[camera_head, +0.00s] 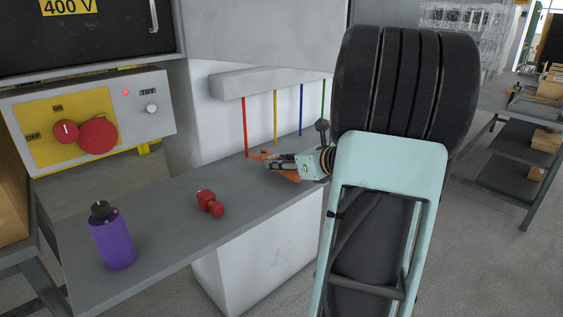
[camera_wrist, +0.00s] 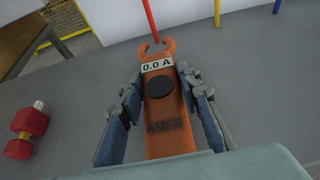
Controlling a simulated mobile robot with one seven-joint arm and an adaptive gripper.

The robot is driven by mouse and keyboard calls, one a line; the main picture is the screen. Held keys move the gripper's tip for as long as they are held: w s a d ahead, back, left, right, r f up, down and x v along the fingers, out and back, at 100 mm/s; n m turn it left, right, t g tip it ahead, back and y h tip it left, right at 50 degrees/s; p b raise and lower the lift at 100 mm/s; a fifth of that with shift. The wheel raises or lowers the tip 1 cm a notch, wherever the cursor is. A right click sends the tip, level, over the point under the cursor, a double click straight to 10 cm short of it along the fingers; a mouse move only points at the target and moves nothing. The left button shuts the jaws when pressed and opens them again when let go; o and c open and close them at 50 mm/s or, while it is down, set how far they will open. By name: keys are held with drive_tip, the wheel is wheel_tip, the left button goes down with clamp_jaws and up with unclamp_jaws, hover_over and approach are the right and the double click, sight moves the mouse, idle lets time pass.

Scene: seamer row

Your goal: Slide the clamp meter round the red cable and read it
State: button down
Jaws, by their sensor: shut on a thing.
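The orange clamp meter (camera_wrist: 170,112) lies between the fingers of my gripper (camera_wrist: 164,110), which is shut on it. Its display reads 0.0 A. Its hooked jaw points away from me, with an opening at the tip. The red cable (camera_wrist: 151,20) comes down just beyond that opening in the wrist view; I cannot tell whether it is inside the jaw. In the head view my gripper (camera_head: 292,164) reaches in from the right over the shelf, with the meter mostly hidden, close to the foot of the red cable (camera_head: 244,127).
Yellow (camera_head: 275,118), blue (camera_head: 301,110) and green (camera_head: 323,105) cables hang right of the red one. A red dumbbell-shaped object (camera_head: 210,203) and a purple bottle (camera_head: 112,238) stand on the grey shelf (camera_head: 160,225). A switch panel (camera_head: 150,88) is at left.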

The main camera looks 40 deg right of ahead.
sight(264, 158)
drive_tip(key=shift+w+f+b, duration=0.3)
drive_tip(key=shift+f+b, duration=0.05)
drive_tip(key=shift+f, duration=0.15)
drive_tip(key=shift+w+f+b, duration=0.25)
drive_tip(key=shift+f+b, duration=0.1)
drive_tip(key=shift+f, duration=0.15)
drive_tip(key=shift+w+a+r, duration=0.1)
drive_tip(key=shift+w, duration=0.15)
drive_tip(key=shift+w+a+p, duration=0.2)
drive_tip(key=shift+w+p, duration=0.15)
drive_tip(key=shift+w, duration=2.35)
drive_tip(key=c, duration=1.3)
unclamp_jaws()
drive_tip(key=shift+s, duration=0.1)
drive_tip(key=v, duration=1.2)
